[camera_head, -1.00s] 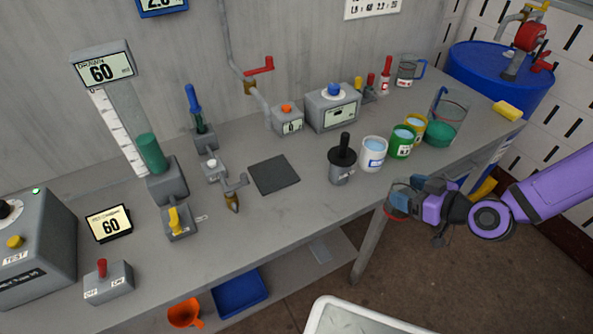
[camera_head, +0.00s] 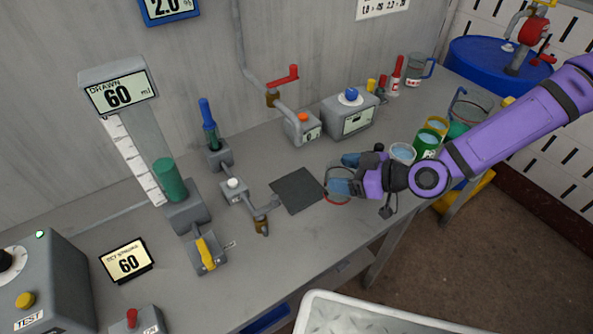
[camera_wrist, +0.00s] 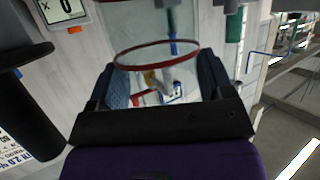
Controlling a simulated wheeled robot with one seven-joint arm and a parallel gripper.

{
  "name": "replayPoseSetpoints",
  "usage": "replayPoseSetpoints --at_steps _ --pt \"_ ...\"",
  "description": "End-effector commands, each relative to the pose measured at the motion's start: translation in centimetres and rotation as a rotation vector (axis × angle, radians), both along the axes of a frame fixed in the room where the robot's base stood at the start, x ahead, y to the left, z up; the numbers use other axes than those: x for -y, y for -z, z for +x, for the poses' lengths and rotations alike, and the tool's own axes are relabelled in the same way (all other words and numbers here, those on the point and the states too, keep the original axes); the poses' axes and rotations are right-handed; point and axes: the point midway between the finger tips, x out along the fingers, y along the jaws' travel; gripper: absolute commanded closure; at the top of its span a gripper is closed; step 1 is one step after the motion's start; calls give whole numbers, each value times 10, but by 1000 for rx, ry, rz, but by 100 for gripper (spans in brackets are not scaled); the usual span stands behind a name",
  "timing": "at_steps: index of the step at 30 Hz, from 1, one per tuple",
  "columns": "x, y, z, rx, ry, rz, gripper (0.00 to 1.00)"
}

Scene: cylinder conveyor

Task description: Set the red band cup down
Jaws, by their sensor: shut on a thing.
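The red band cup (camera_wrist: 157,55) is clear, with a red ring, and sits between my two fingers in the wrist view. In the head view its red rim (camera_head: 338,201) shows below my gripper (camera_head: 343,180), and the fingers hide most of the rest. My gripper is shut on the cup, just right of a dark square pad (camera_head: 297,190) on the bench. The cup appears tilted in the head view. I cannot tell whether it touches the bench.
A white-banded cup (camera_head: 402,152), a green cup (camera_head: 427,145) and a yellow cup (camera_head: 437,124) stand behind my arm. A tap (camera_head: 262,208) stands left of the pad. A black-handled object (camera_wrist: 30,95) is close at left in the wrist view.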

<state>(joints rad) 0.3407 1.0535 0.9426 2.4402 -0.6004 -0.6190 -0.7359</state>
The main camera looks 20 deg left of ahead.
Motion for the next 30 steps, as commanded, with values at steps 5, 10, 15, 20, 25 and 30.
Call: replayPoseSetpoints --at_steps 5,10,15,20,25,30 --pt "-42 4 8 0 -3 2 68" --pt "-76 7 16 -1 -1 2 68" --pt "-94 9 20 0 0 2 68" --pt "-106 10 23 -1 0 1 68" --pt "-109 31 23 -7 3 0 68" --pt "-109 44 24 -2 2 1 68"
